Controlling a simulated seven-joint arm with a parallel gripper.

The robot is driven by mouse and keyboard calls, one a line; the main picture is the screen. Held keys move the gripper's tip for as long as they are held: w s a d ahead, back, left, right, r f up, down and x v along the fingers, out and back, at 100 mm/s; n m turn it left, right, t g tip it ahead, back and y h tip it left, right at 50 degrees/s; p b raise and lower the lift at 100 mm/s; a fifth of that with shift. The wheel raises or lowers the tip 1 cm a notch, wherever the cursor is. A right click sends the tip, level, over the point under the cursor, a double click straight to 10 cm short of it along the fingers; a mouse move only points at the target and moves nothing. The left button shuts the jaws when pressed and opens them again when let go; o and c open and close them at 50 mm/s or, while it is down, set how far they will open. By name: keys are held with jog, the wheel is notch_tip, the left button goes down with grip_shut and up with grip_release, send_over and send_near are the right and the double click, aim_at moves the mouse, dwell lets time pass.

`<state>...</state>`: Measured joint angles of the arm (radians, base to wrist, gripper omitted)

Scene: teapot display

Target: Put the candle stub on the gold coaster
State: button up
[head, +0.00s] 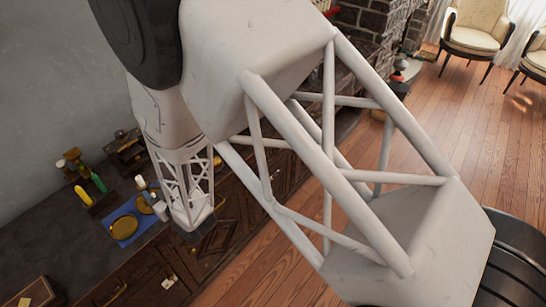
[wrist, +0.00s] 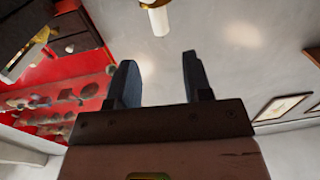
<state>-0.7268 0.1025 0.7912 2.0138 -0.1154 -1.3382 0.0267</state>
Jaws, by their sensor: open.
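A gold coaster (head: 124,227) lies on a blue mat (head: 118,242) on the dark counter in the head view. A second, smaller gold round piece (head: 142,205) is just behind it. Two small white cylinders stand nearby: one (head: 140,182) behind the mat and one (head: 160,210) at its right side. Either could be the candle stub; I cannot tell which. My gripper (wrist: 156,78) is open in the wrist view, its two dark fingers apart with nothing between them. The wrist view shows no coaster. My gripper cannot be made out in the head view.
Yellow (head: 83,195) and green (head: 99,182) items stand behind the mat on the counter. A dark wooden piece (head: 126,150) is at the back wall. My white arm hides much of the counter's right. The wrist view shows a red display (wrist: 60,110) and a white-and-gold fixture (wrist: 158,18).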

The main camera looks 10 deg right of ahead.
jog(key=w+d+r+m+g+h, duration=0.1)
jog(key=w+d+r+m+h, duration=0.15)
jog(key=d+r, duration=0.5)
jog(key=w+d+r+m+h, duration=0.1)
jog(key=d+r+h, duration=0.35)
jog(key=d, duration=0.65)
jog(key=w+d+r+m+g+h, duration=0.1)
jog(key=d+r+m+h, duration=0.15)
jog(key=d+r, duration=0.55)
jog(key=s+d+r+m+g+h, duration=0.1)
jog(key=s+d+r+g+h, duration=0.15)
jog(key=s+d, duration=0.35)
jog(key=s+d+r+m+g+h, duration=0.1)
jog(key=s+d+r, duration=0.25)
jog(key=d, duration=0.45)
jog(key=s+d+r+m+g, duration=0.1)
jog(key=s+d, duration=0.3)
jog(key=s, duration=0.4)
jog(key=s+d+r+g, duration=0.3)
jog(key=s, duration=0.5)
jog(key=shift+s+d+m, duration=0.15)
jog(key=shift+d+m, duration=0.2)
jog(key=shift+m, duration=0.05)
jog(key=shift+o, duration=0.5)
jog(key=shift+h, duration=0.3)
